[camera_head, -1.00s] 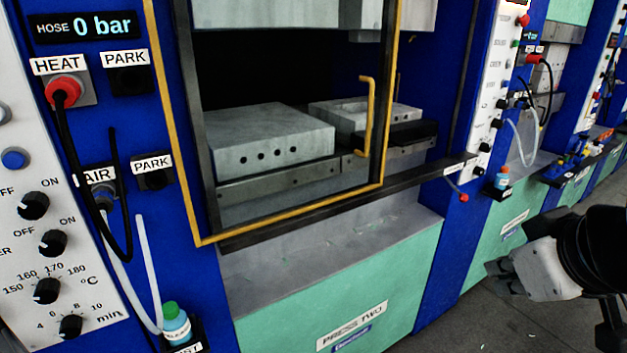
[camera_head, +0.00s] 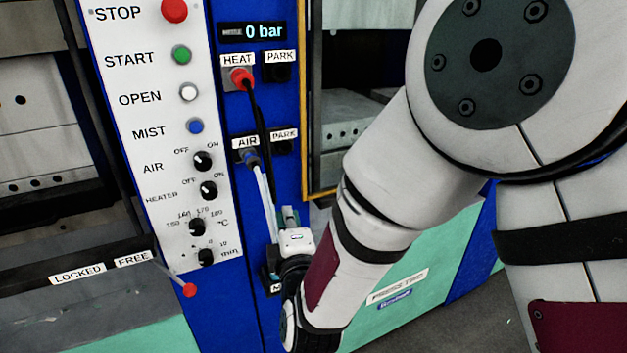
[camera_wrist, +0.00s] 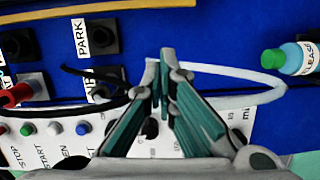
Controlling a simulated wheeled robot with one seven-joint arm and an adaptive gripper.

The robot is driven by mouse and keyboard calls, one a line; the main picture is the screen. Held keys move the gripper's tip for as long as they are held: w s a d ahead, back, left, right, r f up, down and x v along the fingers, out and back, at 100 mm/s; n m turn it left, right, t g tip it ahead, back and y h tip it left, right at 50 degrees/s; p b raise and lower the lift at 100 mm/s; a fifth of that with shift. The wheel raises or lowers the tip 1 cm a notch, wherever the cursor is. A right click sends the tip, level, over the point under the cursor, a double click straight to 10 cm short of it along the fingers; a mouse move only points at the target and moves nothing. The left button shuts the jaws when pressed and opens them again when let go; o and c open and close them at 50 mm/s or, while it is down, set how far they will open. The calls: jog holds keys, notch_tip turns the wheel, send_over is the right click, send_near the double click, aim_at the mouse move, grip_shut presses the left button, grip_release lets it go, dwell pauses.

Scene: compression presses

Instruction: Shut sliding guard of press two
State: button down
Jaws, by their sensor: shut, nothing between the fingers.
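Press two carries its label (camera_head: 397,287) on a mint-green base, low in the head view. Only the left, yellow-edged strip of its sliding guard (camera_head: 304,110) shows beside the blue post; my arm hides the rest, including the handle. How far the guard stands open cannot be told now. My gripper (camera_head: 290,214) is in front of the blue post, below the AIR and PARK sockets and left of the guard. In the wrist view my gripper's fingers (camera_wrist: 162,68) are together and empty, over the blue post and a pale hose (camera_wrist: 235,97).
The white control panel (camera_head: 185,130) with buttons and knobs is left of my gripper. A red-tipped lever (camera_head: 189,289) sticks out by the LOCKED and FREE labels. A black cable (camera_head: 258,120) hangs close by.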

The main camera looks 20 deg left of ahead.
jog(key=shift+n, duration=0.3)
jog(key=shift+w+d+p+x, duration=0.2)
jog(key=shift+d+x, duration=0.1)
jog(key=shift+x, duration=1.4)
jog(key=shift+w+d+p+x, duration=0.25)
jog(key=shift+d+x, duration=0.05)
jog(key=shift+x, duration=1.45)
jog(key=shift+w+d+p+x, duration=0.2)
jog(key=shift+d+x, duration=0.1)
jog(key=shift+x, duration=1.4)
jog(key=shift+w+d, duration=0.1)
jog(key=w+d+b, duration=0.9)
jog(key=w+d, duration=0.5)
jog(key=w, duration=0.3)
jog(key=w+d+b, duration=1)
jog(key=w+d, duration=0.5)
jog(key=w, duration=0.2)
jog(key=shift+t, duration=0.3)
